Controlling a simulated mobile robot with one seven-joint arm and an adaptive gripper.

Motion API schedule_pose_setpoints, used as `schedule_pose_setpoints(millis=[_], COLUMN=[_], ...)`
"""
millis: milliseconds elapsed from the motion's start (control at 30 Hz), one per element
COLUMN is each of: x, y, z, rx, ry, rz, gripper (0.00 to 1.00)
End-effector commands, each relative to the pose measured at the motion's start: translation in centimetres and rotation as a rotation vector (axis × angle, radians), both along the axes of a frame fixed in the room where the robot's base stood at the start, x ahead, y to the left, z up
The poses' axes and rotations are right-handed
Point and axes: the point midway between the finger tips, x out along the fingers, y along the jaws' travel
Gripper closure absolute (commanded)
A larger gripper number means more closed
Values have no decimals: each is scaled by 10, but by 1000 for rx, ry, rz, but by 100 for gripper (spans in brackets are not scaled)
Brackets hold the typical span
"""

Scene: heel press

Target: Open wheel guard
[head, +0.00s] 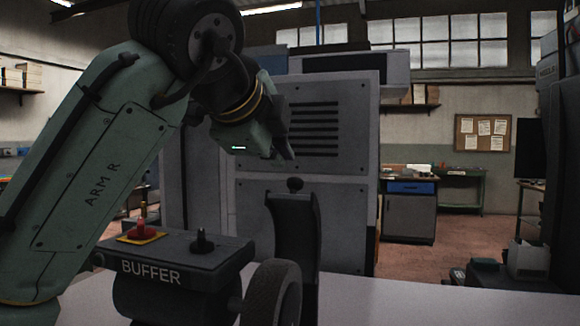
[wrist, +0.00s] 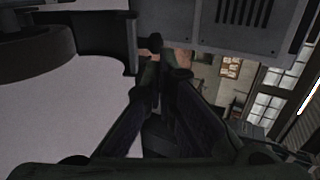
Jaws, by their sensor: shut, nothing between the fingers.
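The buffer (head: 180,262) is a dark bench machine with a grey wheel (head: 272,294) on its right side. The wheel guard (head: 297,232) is a dark curved plate standing upright behind the wheel, with a small round knob (head: 295,185) at its top. The guard also shows in the wrist view (wrist: 100,38), with its knob (wrist: 154,42) just beyond my fingertips. My gripper (head: 284,152) is shut and empty, a little above the knob and apart from it in the head view. It also shows in the wrist view (wrist: 161,76). The exact gap in depth is unclear.
A red button (head: 141,230) on a yellow plate and a black switch (head: 202,241) sit on the buffer's top. A tall grey cabinet (head: 340,140) stands behind the guard. The pale bench top (head: 430,305) is clear to the right, up to dark equipment at the far right.

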Motion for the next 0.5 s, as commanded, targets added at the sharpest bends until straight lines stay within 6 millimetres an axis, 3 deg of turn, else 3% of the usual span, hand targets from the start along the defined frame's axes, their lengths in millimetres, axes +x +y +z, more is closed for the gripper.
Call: schedule_pose_setpoints(millis=[200, 500], x=[38, 62], y=[-11, -19], z=[-18, -33], rx=[0, 0], ry=[2, 1], rz=[1, 0], gripper=[100, 100])
